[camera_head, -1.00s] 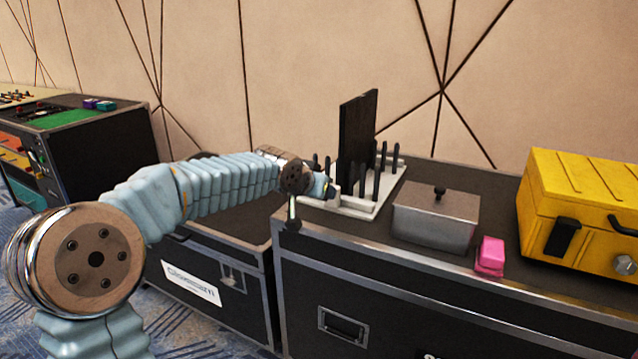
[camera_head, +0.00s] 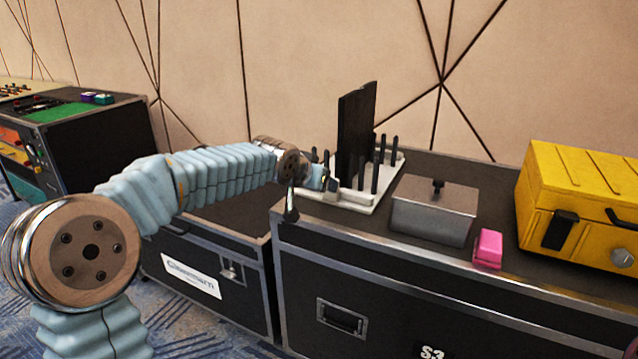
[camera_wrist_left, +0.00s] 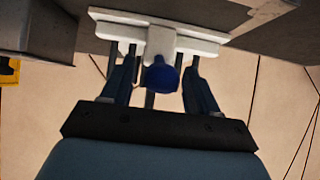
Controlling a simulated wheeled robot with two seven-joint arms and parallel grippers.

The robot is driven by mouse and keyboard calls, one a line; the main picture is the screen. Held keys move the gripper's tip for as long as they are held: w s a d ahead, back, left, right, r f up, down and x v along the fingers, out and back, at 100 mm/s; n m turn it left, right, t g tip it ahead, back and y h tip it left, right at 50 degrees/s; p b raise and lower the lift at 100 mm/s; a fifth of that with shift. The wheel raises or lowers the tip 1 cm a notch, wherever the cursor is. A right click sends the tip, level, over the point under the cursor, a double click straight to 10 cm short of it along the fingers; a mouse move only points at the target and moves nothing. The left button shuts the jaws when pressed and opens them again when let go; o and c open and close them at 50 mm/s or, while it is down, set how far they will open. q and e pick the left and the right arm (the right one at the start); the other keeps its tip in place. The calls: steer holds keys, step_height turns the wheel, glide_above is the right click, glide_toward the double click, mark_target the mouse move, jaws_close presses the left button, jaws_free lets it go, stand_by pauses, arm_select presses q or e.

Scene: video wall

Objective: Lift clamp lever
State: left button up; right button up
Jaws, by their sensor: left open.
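A white rack (camera_head: 358,203) with a tall dark panel (camera_head: 356,130) and several dark upright posts stands on a black case. My left gripper (camera_head: 330,180) is at the rack's left end in the head view. In the left wrist view, a blue rounded knob (camera_wrist_left: 163,74) sits in front of a white crosspiece (camera_wrist_left: 160,35). It looks like the end of the clamp lever. My left gripper (camera_wrist_left: 160,82) is open, with one finger on each side of the knob. I cannot tell whether either finger touches it. In the head view the knob is not clear.
A grey lidded box (camera_head: 433,212), a pink block (camera_head: 488,249) and a yellow case (camera_head: 580,210) stand right of the rack. The black case (camera_head: 400,290) has a metal-edged front. A control desk (camera_head: 80,135) stands at the far left. A patterned wall is behind.

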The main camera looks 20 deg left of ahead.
arm_select(q)
steer(key=v, duration=1.3)
steer(key=shift+b, duration=0.45)
steer(key=shift+s, duration=0.1)
